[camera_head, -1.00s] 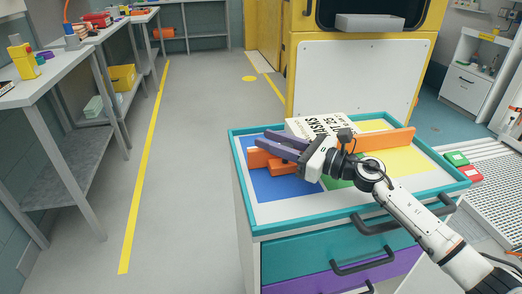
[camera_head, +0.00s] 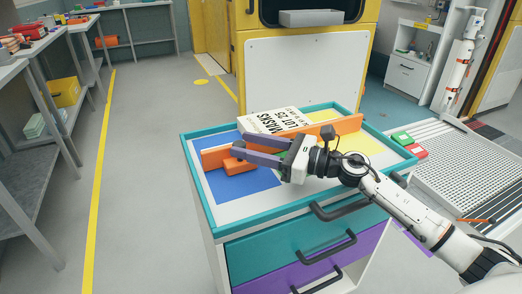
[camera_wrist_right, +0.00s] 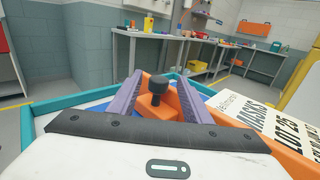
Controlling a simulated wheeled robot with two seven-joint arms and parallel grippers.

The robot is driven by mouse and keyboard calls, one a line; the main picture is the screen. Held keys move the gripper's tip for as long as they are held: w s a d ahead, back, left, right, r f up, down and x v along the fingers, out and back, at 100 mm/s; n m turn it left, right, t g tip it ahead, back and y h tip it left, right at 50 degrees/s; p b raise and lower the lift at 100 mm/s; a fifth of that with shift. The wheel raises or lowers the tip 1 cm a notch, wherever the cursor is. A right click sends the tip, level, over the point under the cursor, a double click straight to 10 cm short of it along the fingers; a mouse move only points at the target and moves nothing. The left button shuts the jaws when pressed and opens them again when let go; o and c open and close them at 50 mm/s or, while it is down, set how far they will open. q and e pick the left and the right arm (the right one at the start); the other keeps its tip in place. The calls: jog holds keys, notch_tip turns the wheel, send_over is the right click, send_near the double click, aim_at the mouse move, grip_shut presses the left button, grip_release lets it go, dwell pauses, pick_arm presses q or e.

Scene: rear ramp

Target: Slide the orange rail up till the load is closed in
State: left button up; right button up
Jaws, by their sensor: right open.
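The orange rail (camera_head: 349,126) stands on edge across the tray top of a cart (camera_head: 200,198). An orange block (camera_head: 238,165) is at the rail's near side; in the right wrist view the block (camera_wrist_right: 158,108) carries a dark knob (camera_wrist_right: 157,83). The load, a white box lettered MASKS LOT 25 (camera_head: 272,121), lies flat just behind the rail. My right gripper (camera_head: 240,145) is open over the rail's left part. In the wrist view its purple fingers (camera_wrist_right: 158,80) stand either side of the knob, with gaps visible. My left gripper is out of view.
The tray has a raised teal rim and blue and yellow patches. A yellow cabinet with a white panel (camera_head: 305,75) stands behind it. A green and red object (camera_head: 403,138) lies on the ramp (camera_head: 465,165) at right. The floor at left is clear.

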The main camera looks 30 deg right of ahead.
jog(key=v, duration=0.3)
jog(key=shift+s+d, duration=0.25)
jog(key=shift+s, duration=0.05)
